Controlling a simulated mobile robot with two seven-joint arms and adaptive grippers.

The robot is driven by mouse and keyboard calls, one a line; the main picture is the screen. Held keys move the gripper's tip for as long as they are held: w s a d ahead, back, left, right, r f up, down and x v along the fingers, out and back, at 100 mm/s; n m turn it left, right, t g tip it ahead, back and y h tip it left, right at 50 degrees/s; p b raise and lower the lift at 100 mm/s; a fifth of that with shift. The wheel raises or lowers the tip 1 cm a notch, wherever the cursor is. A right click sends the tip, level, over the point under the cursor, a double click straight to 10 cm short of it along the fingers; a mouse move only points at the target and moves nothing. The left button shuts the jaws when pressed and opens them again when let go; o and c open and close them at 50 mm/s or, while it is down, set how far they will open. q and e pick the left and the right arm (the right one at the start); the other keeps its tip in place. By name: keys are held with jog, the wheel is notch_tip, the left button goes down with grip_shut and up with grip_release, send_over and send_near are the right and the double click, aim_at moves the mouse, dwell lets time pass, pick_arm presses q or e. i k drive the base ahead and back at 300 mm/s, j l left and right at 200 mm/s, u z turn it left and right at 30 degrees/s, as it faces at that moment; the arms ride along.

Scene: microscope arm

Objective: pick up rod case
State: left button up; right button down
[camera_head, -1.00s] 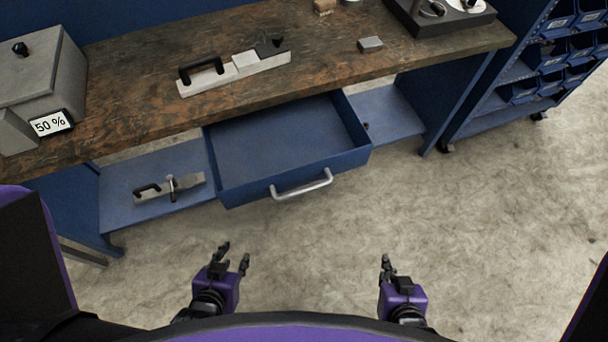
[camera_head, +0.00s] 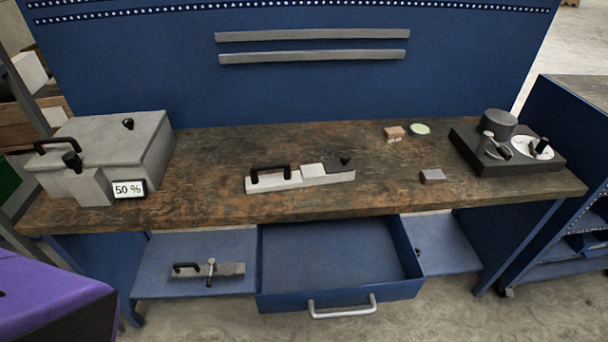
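Nothing in view is labelled as the rod case, so I cannot tell for certain which thing it is. A long pale grey case-like block with a black handle (camera_head: 300,176) lies on the middle of the workbench, with a white block and a small black part on it. A similar grey piece with a black handle and a metal pin (camera_head: 225,269) lies on the blue lower shelf at left. Neither gripper is in view now.
The wooden workbench (camera_head: 215,205) has an open, empty blue drawer (camera_head: 330,255) below it. A grey box (camera_head: 125,145) with a "50 %" display stands at left. A dark device (camera_head: 510,165) stands at right. A small grey block (camera_head: 433,176) lies nearer the middle.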

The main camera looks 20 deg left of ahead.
aim_at(310, 175)
jog(key=i+j+z, duration=0.1)
jog(key=j+z, duration=0.3)
jog(key=j, duration=0.2)
jog(key=j+z, duration=0.35)
jog(key=j, duration=0.2)
jog(key=j+z, duration=0.4)
jog(key=j, duration=0.2)
jog(key=k, duration=0.05)
